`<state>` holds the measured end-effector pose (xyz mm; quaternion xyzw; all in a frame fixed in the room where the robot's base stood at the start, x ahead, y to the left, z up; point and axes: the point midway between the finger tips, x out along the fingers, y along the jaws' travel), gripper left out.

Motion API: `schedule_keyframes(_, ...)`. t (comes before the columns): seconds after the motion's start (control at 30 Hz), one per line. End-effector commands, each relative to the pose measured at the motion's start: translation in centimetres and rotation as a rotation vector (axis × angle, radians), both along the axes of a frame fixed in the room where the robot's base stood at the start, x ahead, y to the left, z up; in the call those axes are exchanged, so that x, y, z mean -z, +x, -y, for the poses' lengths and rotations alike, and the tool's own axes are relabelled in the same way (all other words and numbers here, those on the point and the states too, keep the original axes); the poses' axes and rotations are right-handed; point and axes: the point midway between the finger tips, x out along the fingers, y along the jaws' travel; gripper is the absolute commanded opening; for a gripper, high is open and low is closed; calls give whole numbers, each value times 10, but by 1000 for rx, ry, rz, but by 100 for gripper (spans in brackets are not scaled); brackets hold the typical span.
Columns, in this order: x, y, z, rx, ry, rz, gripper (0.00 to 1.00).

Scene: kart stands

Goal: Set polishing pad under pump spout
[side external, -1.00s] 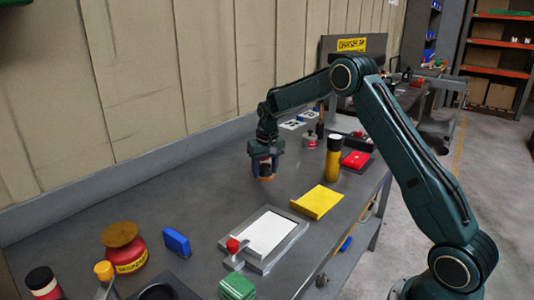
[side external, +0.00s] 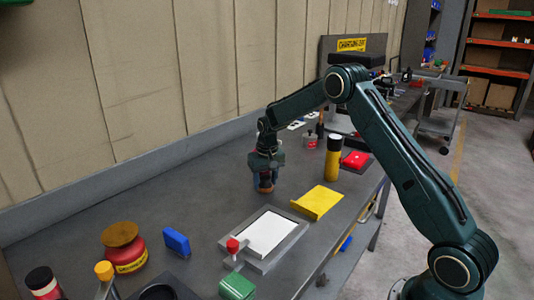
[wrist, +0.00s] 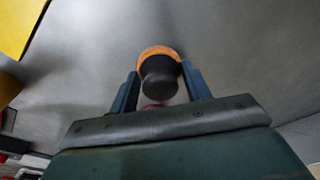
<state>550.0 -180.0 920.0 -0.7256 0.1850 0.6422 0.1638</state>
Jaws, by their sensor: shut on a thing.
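My gripper (side external: 265,178) is shut on a polishing pad (side external: 266,186) with a dark rounded grip and an orange disc. It holds the pad over the back middle of the grey bench. In the wrist view the pad's black knob and orange rim (wrist: 159,76) show between the two blue fingers. A small gap from the bench cannot be judged. A yellow-topped stalk (side external: 104,271) at the front left may be the pump; its spout is not clear.
A framed white plate (side external: 267,231) with a red knob and a yellow sheet (side external: 318,202) lie in front. A yellow bottle (side external: 333,158) stands to the right. A red pot (side external: 125,256), blue block (side external: 176,242) and green box (side external: 237,287) are nearer the camera. The back left is clear.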

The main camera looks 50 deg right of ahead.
Motion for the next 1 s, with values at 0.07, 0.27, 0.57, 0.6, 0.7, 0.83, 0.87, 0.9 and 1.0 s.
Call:
schedule_keyframes(0.07,2,0,0,0,0,0,50)
schedule_keyframes(0.27,2,0,0,0,0,-1,70)
schedule_keyframes(0.57,-1,0,0,0,0,0,70)
schedule_keyframes(0.6,-3,0,0,0,0,0,70)
schedule_keyframes(0.7,-9,0,0,0,0,1,70)
schedule_keyframes(0.83,-23,-2,-1,0,-1,2,70)
schedule_keyframes(0.87,-26,-2,-1,0,-1,2,70)
schedule_keyframes(0.9,-32,-3,-2,0,-1,3,70)
schedule_keyframes(1.0,-48,-4,-2,0,-2,4,70)
